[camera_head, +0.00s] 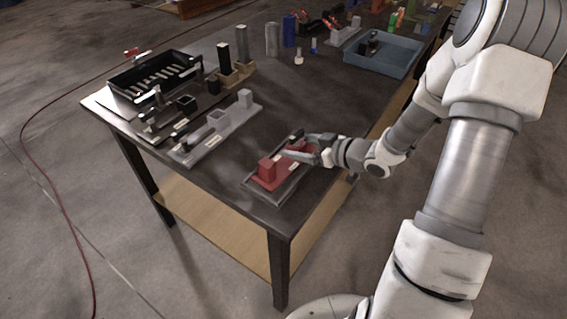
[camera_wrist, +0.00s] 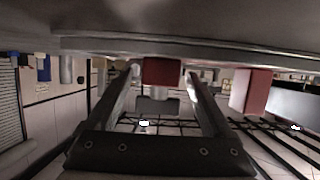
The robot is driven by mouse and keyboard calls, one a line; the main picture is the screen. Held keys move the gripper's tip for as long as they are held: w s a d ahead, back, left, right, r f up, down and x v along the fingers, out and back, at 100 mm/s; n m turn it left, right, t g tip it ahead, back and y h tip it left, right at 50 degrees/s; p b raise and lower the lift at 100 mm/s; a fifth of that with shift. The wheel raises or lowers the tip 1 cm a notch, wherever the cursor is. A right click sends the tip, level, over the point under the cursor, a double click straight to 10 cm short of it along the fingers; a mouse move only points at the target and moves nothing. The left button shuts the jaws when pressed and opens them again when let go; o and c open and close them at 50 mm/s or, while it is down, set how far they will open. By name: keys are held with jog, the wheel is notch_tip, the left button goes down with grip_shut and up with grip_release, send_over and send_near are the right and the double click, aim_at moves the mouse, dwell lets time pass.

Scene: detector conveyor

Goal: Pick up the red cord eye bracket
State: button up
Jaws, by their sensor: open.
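The red cord eye bracket (camera_head: 267,171) sits in a shallow dark tray (camera_head: 252,186) near the table's front corner. My gripper reaches in from the right, low over the tray. In the wrist view my gripper (camera_wrist: 161,76) is open, with a red block (camera_wrist: 162,70) between its fingertips. Another red block (camera_wrist: 250,91) stands to the right, outside the fingers. I cannot tell whether either finger touches the red part.
A grey fixture (camera_head: 215,132) and a black basket (camera_head: 153,79) stand on the left of the dark table (camera_head: 290,95). A blue bin (camera_head: 370,62) and several small parts lie toward the back. The table middle is mostly clear.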

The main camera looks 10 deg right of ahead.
jog(key=shift+w+a+f, duration=0.2)
jog(key=shift+w+a, duration=0.15)
jog(key=shift+w, duration=0.05)
grip_shut()
